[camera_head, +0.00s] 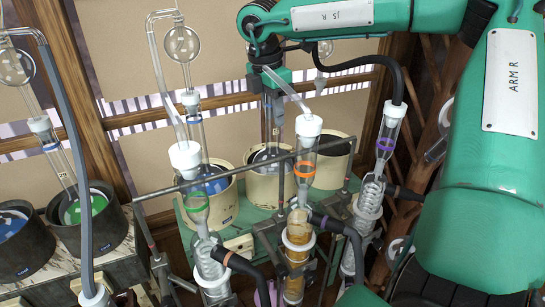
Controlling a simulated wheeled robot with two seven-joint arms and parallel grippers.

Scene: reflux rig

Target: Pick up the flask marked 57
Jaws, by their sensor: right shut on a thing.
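No number 57 is legible in the head view, so I cannot tell which flask carries it. My right gripper (272,125) reaches down from the top centre over the middle cream pot (268,185). It is shut on an upright glass piece there, mostly hidden by the gripper and wrist. A slanted glass side tube (287,92) runs from beside the gripper towards a white-capped condenser with an orange ring (305,169). A glass column (196,130) stands in the left cream pot (216,203), below a round bulb (182,44). My left gripper is not in view.
A metal rail (240,168) crosses in front of the pots. A condenser with a green ring (195,200) and one with a purple ring (386,145) flank the middle one. Dark pots (105,225) stand at left. Hoses hang nearby; my right arm fills the right side.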

